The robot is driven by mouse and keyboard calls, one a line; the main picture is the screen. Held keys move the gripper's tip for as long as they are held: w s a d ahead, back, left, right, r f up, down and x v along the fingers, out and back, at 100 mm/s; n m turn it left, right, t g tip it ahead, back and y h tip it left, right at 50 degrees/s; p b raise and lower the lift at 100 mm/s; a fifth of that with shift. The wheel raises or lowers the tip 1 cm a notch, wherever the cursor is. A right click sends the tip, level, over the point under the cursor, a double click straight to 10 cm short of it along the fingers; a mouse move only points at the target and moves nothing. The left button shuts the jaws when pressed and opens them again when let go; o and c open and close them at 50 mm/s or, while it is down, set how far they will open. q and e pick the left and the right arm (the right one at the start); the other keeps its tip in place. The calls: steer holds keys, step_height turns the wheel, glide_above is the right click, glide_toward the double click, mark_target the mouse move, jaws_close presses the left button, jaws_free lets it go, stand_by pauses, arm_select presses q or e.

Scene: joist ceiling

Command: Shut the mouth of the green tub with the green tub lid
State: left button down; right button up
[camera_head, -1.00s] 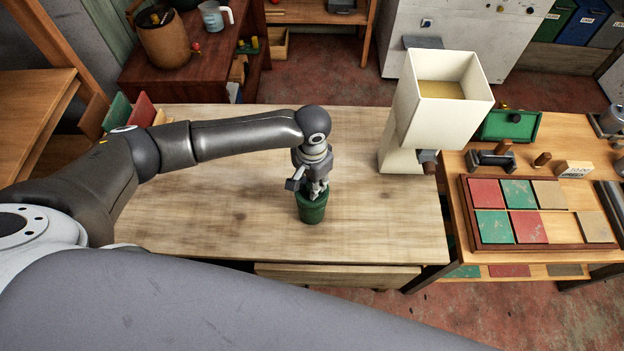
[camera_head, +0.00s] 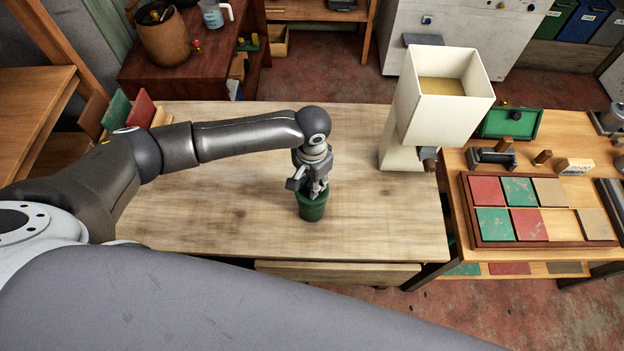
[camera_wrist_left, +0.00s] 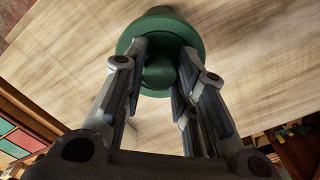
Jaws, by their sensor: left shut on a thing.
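The green tub (camera_head: 311,212) stands upright on the wooden table, near the middle. The green tub lid (camera_wrist_left: 190,38) is a round disc with a knob (camera_wrist_left: 158,73), over the mouth of the tub in the left wrist view. My left gripper (camera_head: 316,191) points down right above the tub. In the wrist view its fingers (camera_wrist_left: 161,62) are on both sides of the knob, shut on the lid. The fingers hide part of the rim, so I cannot tell if the lid sits fully flush. My right gripper is not in view.
The wooden table (camera_head: 220,215) is mostly clear around the tub. A cream hopper (camera_head: 405,145) stands at its back right. A side table on the right bears a tray of coloured tiles (camera_head: 475,240) and a green tray (camera_head: 528,127). Red and green panels (camera_head: 140,108) stand at the back left.

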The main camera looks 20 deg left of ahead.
arm_select(q)
steer(key=shift+f, duration=0.45)
steer(key=shift+f, duration=0.15)
steer(key=c, duration=1.3)
jaws_free()
steer(key=shift+o, duration=1)
step_height(320, 180, up, 16)
steer(key=p, duration=0.2)
steer(key=shift+p, duration=0.4)
